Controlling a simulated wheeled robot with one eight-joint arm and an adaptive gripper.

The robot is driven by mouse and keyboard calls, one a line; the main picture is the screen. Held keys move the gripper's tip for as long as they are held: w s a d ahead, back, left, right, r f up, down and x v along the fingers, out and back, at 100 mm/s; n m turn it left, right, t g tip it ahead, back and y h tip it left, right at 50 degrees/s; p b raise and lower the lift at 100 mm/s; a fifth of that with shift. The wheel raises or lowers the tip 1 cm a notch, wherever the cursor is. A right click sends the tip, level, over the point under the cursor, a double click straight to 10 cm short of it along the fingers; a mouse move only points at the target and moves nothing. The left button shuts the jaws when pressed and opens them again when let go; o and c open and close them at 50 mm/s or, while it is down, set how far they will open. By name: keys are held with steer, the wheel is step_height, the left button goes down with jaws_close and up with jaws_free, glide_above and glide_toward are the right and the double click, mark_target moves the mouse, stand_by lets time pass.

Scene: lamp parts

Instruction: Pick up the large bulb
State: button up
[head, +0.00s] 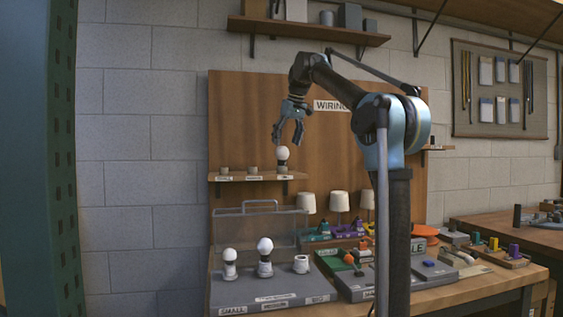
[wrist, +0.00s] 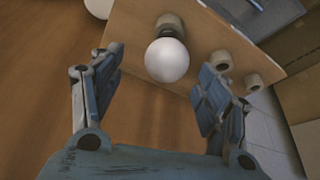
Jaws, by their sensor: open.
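The large bulb, a round white bulb (head: 282,153), stands upright in a holder at the right end of the small wall shelf. It also shows in the wrist view (wrist: 167,60), at upper centre between the fingers. My gripper (head: 287,139) is open and empty, just above the bulb in the head view. In the wrist view the gripper's two fingers (wrist: 160,72) are spread to the left and right of the bulb, with a gap on each side. I see no contact. The bulb's lower part is partly hidden by its globe in the wrist view.
Two empty holders (wrist: 221,60) (wrist: 253,82) stand beside the bulb on the wooden shelf (head: 245,177). Below, a grey tray (head: 240,291) bears two bulbs and an empty socket (head: 301,264). The wooden back board (head: 240,120) stands close behind.

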mark_target(281, 155)
steer(key=shift+a+x, duration=0.2)
steer(key=shift+x, duration=1.6)
steer(key=shift+a+x, duration=0.2)
steer(key=shift+x, duration=1.65)
steer(key=shift+s, duration=0.15)
steer(key=c, duration=1)
